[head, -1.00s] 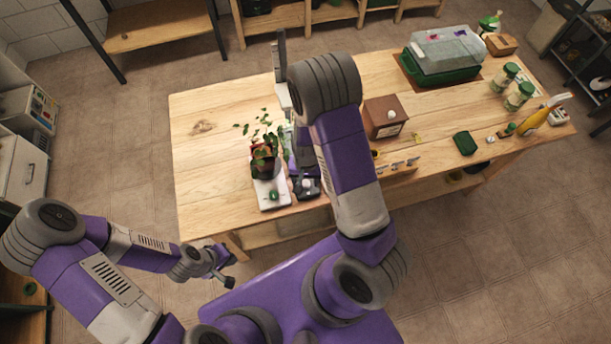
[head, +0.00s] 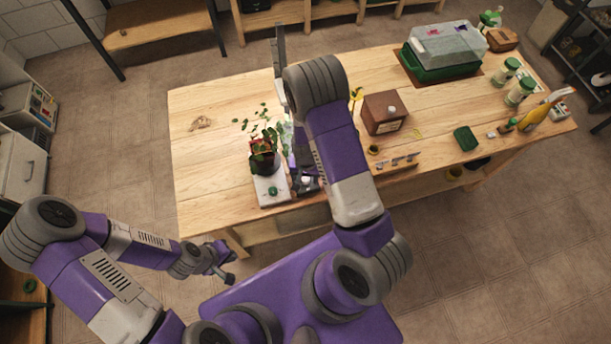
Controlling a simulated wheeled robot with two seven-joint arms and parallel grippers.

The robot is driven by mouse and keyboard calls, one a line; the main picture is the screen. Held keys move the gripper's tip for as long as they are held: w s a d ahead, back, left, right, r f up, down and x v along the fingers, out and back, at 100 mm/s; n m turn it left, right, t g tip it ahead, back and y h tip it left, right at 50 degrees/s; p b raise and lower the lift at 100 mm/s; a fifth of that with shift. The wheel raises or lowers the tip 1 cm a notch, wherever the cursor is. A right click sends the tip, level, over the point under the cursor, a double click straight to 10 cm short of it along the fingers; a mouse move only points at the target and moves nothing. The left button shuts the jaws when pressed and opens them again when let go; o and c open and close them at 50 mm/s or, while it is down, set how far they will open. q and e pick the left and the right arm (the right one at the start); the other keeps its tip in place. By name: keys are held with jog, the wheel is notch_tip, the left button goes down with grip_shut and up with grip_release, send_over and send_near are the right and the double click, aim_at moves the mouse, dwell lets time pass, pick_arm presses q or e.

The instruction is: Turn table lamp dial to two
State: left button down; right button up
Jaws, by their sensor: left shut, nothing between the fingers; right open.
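My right gripper (head: 305,184) is low over the table, just right of the white box and apart from the dial. It is open, though my own arm hides part of it. My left gripper (head: 226,276) is shut and empty, in front of the table and below its edge. The lamp's head cannot be made out behind my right arm.
A potted plant (head: 263,160) stands at the far end of the white box, close to my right gripper. A brown box (head: 384,113), small pegs (head: 397,162) and a green-based clear bin (head: 440,72) are to the right. The table's left part is bare.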

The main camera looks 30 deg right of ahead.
jog(key=c, duration=1)
jog(key=shift+c, duration=0.2)
jog(key=shift+m, duration=0.4)
jog(key=m, duration=0.4)
jog(key=shift+m, duration=0.3)
jog(key=m+p, duration=0.1)
jog(key=m, duration=0.5)
jog(key=shift+m, duration=0.3)
jog(key=o, duration=1)
jog(key=shift+o, duration=0.2)
